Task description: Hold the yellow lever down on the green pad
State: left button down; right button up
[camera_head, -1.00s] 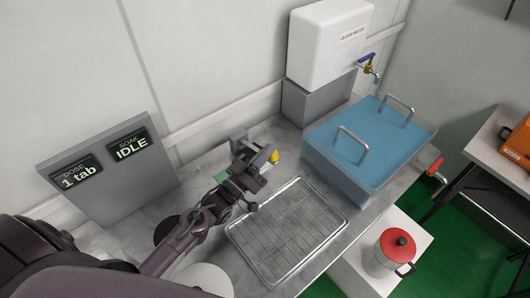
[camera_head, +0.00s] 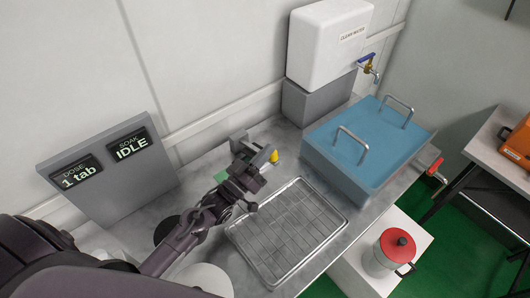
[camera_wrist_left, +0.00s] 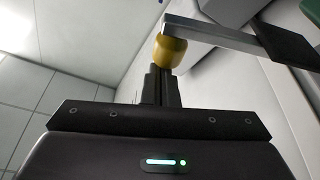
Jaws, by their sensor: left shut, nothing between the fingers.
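The yellow lever end (camera_head: 274,156) shows just past my left gripper (camera_head: 264,161) in the head view. In the left wrist view the yellow knob (camera_wrist_left: 170,50) sits at the end of a grey metal bar. My left gripper's closed fingers (camera_wrist_left: 161,82) are right by the knob, overlapping it in the picture; I cannot tell whether they touch. The gripper is shut and empty. The green pad (camera_head: 221,176) is mostly hidden behind the gripper and wrist; only a small patch shows. My right gripper is not in view.
A panel (camera_head: 110,170) reads "DOSE 1 tab" and "SOAK IDLE". A wire rack tray (camera_head: 288,235) lies in front of the gripper. A blue lidded tub (camera_head: 365,150) stands to the right. A white water container (camera_head: 328,45) stands behind. A red-topped pot (camera_head: 392,252) is lower right.

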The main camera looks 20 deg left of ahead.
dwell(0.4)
pick_arm(q)
notch_tip(320, 180, up, 20)
jog(key=b, duration=0.1)
dwell(0.3)
jog(key=shift+f, duration=0.1)
dwell(0.3)
